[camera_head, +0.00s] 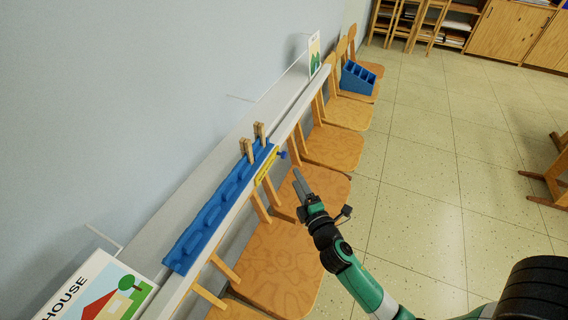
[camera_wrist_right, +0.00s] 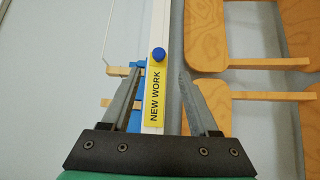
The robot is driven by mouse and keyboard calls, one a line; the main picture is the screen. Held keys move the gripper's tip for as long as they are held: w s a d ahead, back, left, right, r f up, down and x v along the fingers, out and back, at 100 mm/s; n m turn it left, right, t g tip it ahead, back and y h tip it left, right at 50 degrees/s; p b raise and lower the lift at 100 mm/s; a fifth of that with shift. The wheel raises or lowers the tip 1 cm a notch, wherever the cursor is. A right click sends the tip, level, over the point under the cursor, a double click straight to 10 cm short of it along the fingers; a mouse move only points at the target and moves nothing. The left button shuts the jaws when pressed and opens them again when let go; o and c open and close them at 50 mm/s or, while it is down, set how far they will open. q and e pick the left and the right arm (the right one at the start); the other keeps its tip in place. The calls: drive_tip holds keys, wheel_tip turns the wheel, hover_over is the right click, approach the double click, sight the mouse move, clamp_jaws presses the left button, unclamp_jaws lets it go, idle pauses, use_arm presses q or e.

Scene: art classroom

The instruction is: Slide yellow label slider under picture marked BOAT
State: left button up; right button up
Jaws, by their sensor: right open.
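The yellow label slider (camera_head: 267,168) sits on the front edge of the pale wall ledge (camera_head: 222,158), with a blue knob (camera_head: 283,155) at its far end. In the right wrist view the slider (camera_wrist_right: 155,97) reads NEW WORK. My right gripper (camera_head: 297,180) is open and empty, a little to the right of the slider; in the wrist view its fingers (camera_wrist_right: 160,76) appear on either side of the slider and knob. A HOUSE picture (camera_head: 98,291) stands at the near end. A picture with green shapes (camera_head: 314,54) stands at the far end, its word unreadable. My left gripper is out of view.
A blue rack (camera_head: 207,222) lies on the ledge behind the slider, with wooden clothespins (camera_head: 260,133) at its far end. Wooden chairs (camera_head: 333,146) line the ledge below. A blue caddy (camera_head: 358,79) sits on a far chair. Open floor lies to the right.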

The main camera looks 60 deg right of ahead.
sight(285, 156)
drive_tip(key=b+x, duration=0.1)
drive_tip(key=x, duration=1)
drive_tip(key=shift+w+d+r, duration=0.1)
drive_tip(key=shift+w+d, duration=0.15)
drive_tip(key=shift+c, duration=0.2)
clamp_jaws()
idle(0.7)
